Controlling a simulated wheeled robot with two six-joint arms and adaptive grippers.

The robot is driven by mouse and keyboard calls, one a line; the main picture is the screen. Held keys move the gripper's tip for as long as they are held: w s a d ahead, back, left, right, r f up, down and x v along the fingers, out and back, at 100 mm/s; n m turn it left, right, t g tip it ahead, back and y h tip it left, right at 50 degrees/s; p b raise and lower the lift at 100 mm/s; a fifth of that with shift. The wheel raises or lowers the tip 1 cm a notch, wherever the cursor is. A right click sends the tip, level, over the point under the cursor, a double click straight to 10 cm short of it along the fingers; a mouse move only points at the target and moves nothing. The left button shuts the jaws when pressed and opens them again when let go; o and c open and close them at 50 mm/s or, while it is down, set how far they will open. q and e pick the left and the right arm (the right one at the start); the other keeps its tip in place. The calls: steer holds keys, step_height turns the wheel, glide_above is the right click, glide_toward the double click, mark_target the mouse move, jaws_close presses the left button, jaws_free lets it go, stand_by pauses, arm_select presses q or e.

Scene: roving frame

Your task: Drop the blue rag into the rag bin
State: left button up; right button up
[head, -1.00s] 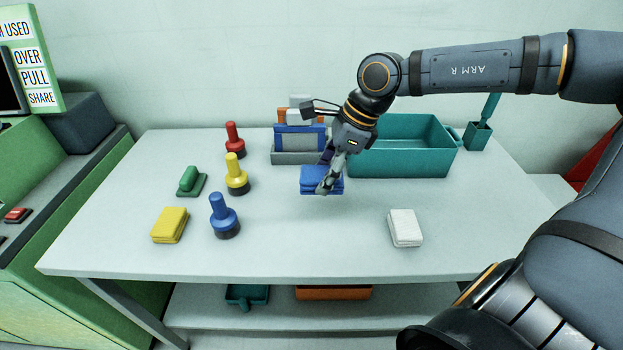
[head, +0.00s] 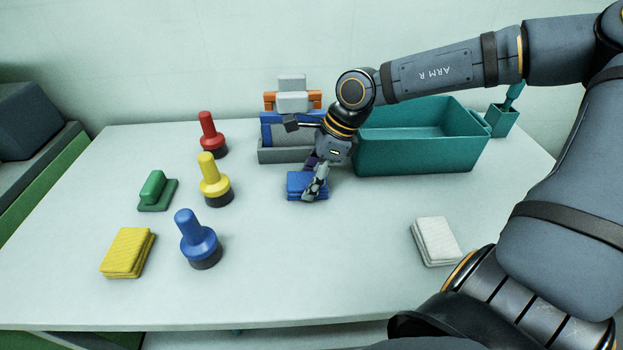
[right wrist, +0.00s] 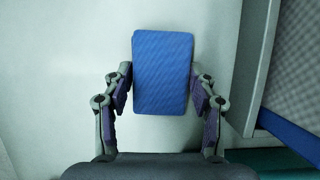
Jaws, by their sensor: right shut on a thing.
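The blue rag (head: 294,187) is a folded stack at the middle of the table. My right gripper (head: 318,180) is shut on it from above. In the right wrist view the blue rag (right wrist: 163,72) sits between the two fingers of my right gripper (right wrist: 163,90). I cannot tell whether it is clear of the tabletop. A large open teal bin (head: 415,157), which looks like the rag bin, stands at the back right, to the right of the gripper. Its visible inside looks empty. My left gripper is out of view.
A yellow rag (head: 127,252) and a white rag (head: 436,241) lie on the table (head: 330,270). Red (head: 212,137), yellow (head: 214,182) and blue (head: 198,240) knobbed tools and a green brush (head: 156,188) stand left. A grey holder (head: 287,155) is behind the gripper. A teal caddy (head: 502,119) stands right.

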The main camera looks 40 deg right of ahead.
steer(key=shift+s+a+r, duration=0.1)
steer(key=shift+s+r, duration=0.05)
steer(key=shift+s, duration=0.1)
steer(key=shift+f, duration=0.2)
steer(key=o, duration=1.1)
steer(key=shift+r, duration=0.1)
